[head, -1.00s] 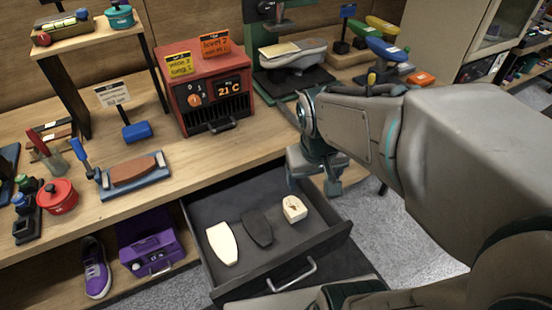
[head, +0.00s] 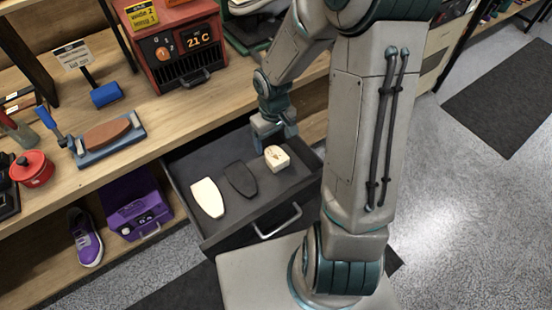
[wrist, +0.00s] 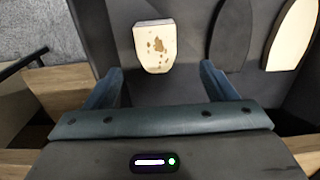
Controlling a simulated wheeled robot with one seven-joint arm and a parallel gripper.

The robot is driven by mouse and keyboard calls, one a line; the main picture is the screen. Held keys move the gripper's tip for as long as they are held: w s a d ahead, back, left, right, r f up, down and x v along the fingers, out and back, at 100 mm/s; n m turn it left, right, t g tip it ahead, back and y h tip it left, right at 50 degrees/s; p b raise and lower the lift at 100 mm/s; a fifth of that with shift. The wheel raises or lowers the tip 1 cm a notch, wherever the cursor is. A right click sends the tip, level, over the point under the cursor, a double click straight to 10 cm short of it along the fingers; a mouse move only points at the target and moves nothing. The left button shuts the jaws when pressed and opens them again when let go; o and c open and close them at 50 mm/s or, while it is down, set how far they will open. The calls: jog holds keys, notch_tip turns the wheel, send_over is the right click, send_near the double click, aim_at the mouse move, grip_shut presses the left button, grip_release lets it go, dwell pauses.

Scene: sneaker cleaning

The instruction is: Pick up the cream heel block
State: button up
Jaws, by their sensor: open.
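The cream heel block (head: 276,158) lies in the open dark drawer (head: 200,165), at the right end of the pieces there. It is a small rounded block with brown marks on top. In the wrist view the heel block (wrist: 155,46) lies just beyond the fingertips, roughly midway between them. My gripper (head: 274,138) hangs over the back right part of the drawer, behind the block in the head view. In the wrist view my gripper (wrist: 161,72) has its two fingers spread wide with nothing between them.
A dark sole piece (head: 241,179) and a cream sole piece (head: 207,197) lie left of the block in the drawer. The drawer handle (head: 277,222) juts out in front. The workbench (head: 170,115) edge and red heater box (head: 170,45) stand behind.

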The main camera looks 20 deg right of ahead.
aim_at(276, 155)
jog(key=f, duration=0.6)
jog(key=f+b, duration=0.1)
jog(key=f, duration=0.2)
jog(key=shift+d, duration=0.25)
jog(key=c, duration=1.1)
